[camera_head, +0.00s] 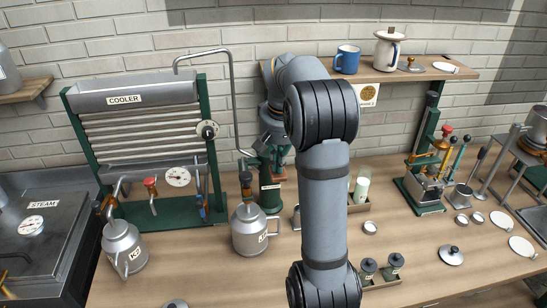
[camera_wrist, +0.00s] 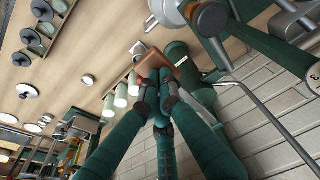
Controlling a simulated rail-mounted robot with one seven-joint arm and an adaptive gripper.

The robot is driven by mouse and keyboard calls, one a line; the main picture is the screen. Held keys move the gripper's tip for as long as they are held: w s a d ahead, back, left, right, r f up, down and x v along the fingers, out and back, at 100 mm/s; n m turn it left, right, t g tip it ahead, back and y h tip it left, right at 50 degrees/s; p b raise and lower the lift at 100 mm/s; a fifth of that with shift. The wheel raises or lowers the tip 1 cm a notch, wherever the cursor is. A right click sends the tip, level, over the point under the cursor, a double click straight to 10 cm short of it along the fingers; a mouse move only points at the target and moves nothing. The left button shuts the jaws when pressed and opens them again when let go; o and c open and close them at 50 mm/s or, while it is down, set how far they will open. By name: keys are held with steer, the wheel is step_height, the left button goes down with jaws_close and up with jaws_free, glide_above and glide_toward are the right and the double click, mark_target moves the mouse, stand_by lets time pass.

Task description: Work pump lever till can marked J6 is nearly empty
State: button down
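My gripper (camera_wrist: 158,84) has teal fingers drawn together at the tips, at a red-brown block (camera_wrist: 154,62) that looks like the pump lever's handle. I see nothing clearly clasped between them; exact contact is hidden. In the head view, my gripper (camera_head: 281,148) is just above the same red-brown piece (camera_head: 278,172), beside the green pump post (camera_head: 268,190). My arm hides much of the pump. A grey metal can (camera_head: 249,237) with a small label stands in front of the post. A similar labelled can (camera_head: 123,250) stands farther left. I cannot read either label surely.
The cooler (camera_head: 138,97) with its pipes stands behind the cans, and a bent pipe (camera_head: 235,90) runs from it. Dark-lidded jars (camera_head: 391,268) stand right of my arm. A lever device (camera_head: 425,185) is farther right. A shelf (camera_head: 425,71) hangs above.

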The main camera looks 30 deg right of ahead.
steer(key=s+a+b+x, duration=0.1)
steer(key=s+b+x, duration=0.1)
steer(key=b+x, duration=0.55)
steer(key=r+p, duration=0.6)
steer(key=p, duration=0.1)
steer(key=r+p, duration=0.4)
steer(key=shift+w+d, duration=0.25)
steer(key=shift+w, duration=0.05)
stand_by(2.2)
stand_by(0.4)
stand_by(2.2)
steer(key=shift+r+p, duration=0.15)
steer(key=shift+p, duration=0.15)
steer(key=p+v, duration=0.3)
steer(key=w+p+v, duration=0.1)
steer(key=shift+s+d+r, duration=0.15)
steer(key=shift+r, duration=0.3)
